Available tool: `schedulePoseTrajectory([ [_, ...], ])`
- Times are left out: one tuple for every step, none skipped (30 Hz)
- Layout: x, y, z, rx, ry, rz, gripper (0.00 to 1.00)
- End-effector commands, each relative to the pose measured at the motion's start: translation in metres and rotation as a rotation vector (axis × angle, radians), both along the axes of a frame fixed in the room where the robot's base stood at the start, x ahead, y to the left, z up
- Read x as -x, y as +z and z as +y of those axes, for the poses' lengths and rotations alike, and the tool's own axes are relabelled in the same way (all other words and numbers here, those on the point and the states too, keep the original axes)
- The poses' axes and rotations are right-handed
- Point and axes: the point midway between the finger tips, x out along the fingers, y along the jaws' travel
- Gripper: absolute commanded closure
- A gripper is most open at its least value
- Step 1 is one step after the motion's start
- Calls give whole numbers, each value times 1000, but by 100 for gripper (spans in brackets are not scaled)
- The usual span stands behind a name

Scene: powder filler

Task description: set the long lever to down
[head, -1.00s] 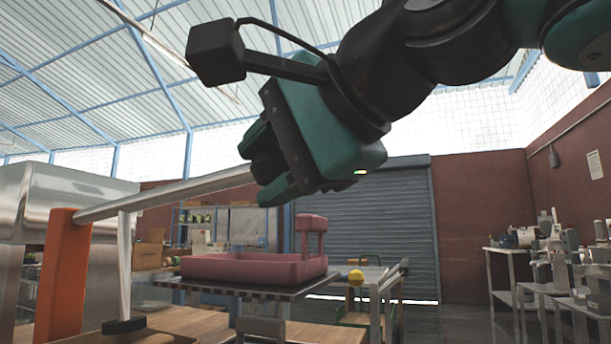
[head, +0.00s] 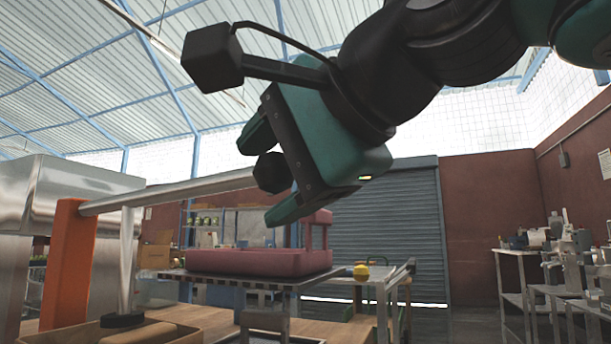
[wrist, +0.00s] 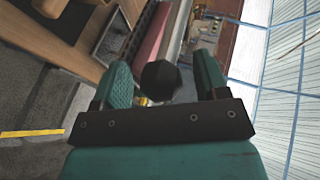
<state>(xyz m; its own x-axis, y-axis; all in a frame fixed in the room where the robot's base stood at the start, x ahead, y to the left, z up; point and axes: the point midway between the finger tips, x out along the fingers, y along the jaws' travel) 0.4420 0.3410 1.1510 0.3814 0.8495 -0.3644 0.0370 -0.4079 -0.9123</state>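The long lever (head: 175,191) is a grey metal bar hinged at an orange post (head: 68,265). It rises slightly to the right and ends in a dark faceted knob (head: 271,172). A pale rod (head: 127,260) with a dark disc foot hangs from the bar. My gripper (head: 262,178) is at the knob end, with one finger above the knob and one below. In the wrist view the knob (wrist: 161,81) lies between the two spread fingers, with visible gaps on both sides. The bar behind the knob is hidden there.
A wooden tray (head: 190,319) stands under the rod. A steel cabinet (head: 70,190) is at the left. Benches with equipment stand at the far right.

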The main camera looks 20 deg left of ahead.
Motion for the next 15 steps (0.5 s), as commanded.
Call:
schedulePoseTrajectory([
  [0, 0, 0, -1, 0, 0, 33],
  [0, 0, 0, -1, 0, 0, 33],
  [0, 1, 0, -1, 0, 0, 33],
  [0, 1, 0, -2, 0, -1, 33],
  [0, 1, 0, -2, 0, -1, 33],
  [0, 1, 0, -2, 0, -1, 33],
  [0, 1, 0, -2, 0, -1, 33],
  [1, 1, -1, -2, 0, -1, 33],
  [1, 2, -2, -3, 1, -1, 33],
  [2, 3, -4, -3, 1, -1, 33],
  [3, 5, -6, -4, 0, -2, 33],
  [5, 7, -10, -4, 0, -2, 33],
  [6, 8, -14, -4, 0, -2, 33],
  [8, 10, -19, -5, 0, -2, 33],
  [12, 14, -25, -6, 0, -2, 33],
])
